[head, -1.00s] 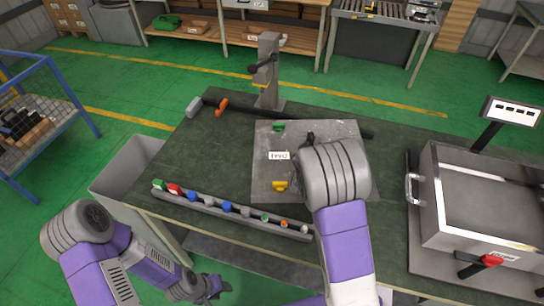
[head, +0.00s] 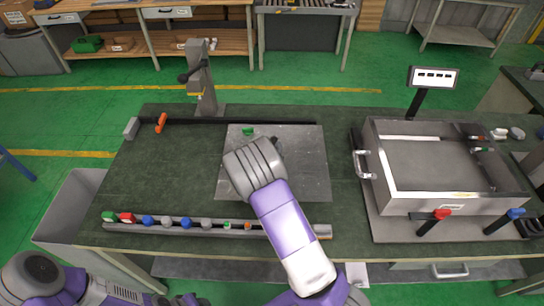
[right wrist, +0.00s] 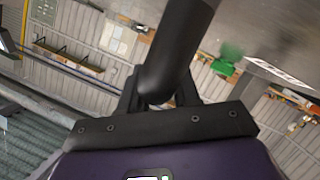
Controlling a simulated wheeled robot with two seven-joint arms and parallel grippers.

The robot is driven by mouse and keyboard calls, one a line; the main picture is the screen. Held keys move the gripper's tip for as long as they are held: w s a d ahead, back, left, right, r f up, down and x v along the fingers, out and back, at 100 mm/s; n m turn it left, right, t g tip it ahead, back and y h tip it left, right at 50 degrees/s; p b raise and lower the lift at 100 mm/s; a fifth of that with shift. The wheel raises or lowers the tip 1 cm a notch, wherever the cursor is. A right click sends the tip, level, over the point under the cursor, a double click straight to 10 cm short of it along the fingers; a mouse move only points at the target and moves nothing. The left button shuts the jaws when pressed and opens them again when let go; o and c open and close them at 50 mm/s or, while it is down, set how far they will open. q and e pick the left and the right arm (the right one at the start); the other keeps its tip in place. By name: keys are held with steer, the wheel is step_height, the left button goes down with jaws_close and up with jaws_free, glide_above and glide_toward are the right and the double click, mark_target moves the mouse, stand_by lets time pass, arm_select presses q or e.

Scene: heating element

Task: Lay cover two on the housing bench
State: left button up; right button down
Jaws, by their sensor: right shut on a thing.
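A flat grey metal plate (head: 302,170), which I take for cover two, shows over the left middle of the dark green bench top (head: 160,165). A green piece (head: 248,131) is at its far edge. My right gripper (head: 276,144) is over the plate, its fingers mostly hidden by my wrist. In the right wrist view it is shut on a dark round handle (right wrist: 172,55); a white label (right wrist: 284,72) and the green piece (right wrist: 224,67) show beyond. Whether the plate touches the bench, I cannot tell. My left gripper (head: 183,299) is low at the bottom edge, partly cut off.
An open metal box (head: 440,165) with a side handle stands at the right, with a display (head: 434,77) behind it. A strip of coloured knobs (head: 205,224) runs along the front edge. A grey post (head: 205,80) stands at the back left.

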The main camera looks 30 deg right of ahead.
steer(key=shift+w+f, duration=0.1)
steer(key=shift+f, duration=1.45)
steer(key=c, duration=0.8)
jaws_free()
steer(key=v, duration=1.2)
steer(key=shift+p, duration=0.3)
